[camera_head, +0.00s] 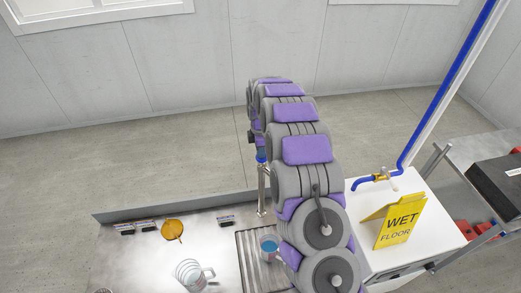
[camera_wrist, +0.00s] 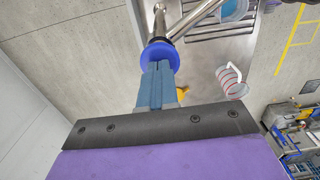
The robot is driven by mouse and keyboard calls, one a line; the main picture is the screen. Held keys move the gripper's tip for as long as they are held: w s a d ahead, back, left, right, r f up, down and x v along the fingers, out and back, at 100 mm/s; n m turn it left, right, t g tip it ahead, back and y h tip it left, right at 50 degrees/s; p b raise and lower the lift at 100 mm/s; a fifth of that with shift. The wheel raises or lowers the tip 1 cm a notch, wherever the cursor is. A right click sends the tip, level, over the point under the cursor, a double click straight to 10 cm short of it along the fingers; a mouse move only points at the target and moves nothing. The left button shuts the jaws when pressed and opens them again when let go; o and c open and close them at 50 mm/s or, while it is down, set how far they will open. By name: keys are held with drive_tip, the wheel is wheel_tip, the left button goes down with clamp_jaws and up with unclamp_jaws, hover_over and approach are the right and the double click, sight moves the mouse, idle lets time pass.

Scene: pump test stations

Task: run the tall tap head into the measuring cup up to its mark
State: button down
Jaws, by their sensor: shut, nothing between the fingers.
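The tall tap head (camera_head: 262,190) is a slim metal post with a blue knob (camera_wrist: 160,52) on top; its metal spout (camera_wrist: 196,17) shows in the wrist view. My gripper (camera_wrist: 157,68) is shut and empty, its blue fingertips right at the knob; whether they touch it I cannot tell. A clear cup with blue contents (camera_head: 269,246) stands on the slatted drain by the tap, and also shows in the wrist view (camera_wrist: 234,9). A striped clear cup with a handle (camera_head: 189,273) stands to its left, off the drain; red bands show in the wrist view (camera_wrist: 230,83). Flow is not clear.
My arm hides much of the middle. An orange-yellow disc (camera_head: 172,229) and small dark items (camera_head: 146,225) lie on the metal counter. At right, a yellow wet-floor sign (camera_head: 400,222) stands on a white cabinet by a brass valve (camera_head: 380,175) and blue pipe (camera_head: 447,85).

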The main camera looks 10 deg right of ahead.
drive_tip(key=shift+f+b, duration=0.65)
drive_tip(key=shift+f, duration=0.3)
drive_tip(key=shift+s, duration=0.2)
drive_tip(key=shift+s+f, duration=0.25)
drive_tip(key=shift+f, duration=0.1)
idle(0.5)
drive_tip(key=shift+w+r, duration=0.1)
drive_tip(key=shift+r, duration=0.15)
wheel_tip(320, 180, up, 18)
drive_tip(key=b, duration=0.2)
drive_tip(key=shift+w, duration=0.35)
drive_tip(key=shift+s+f, duration=0.1)
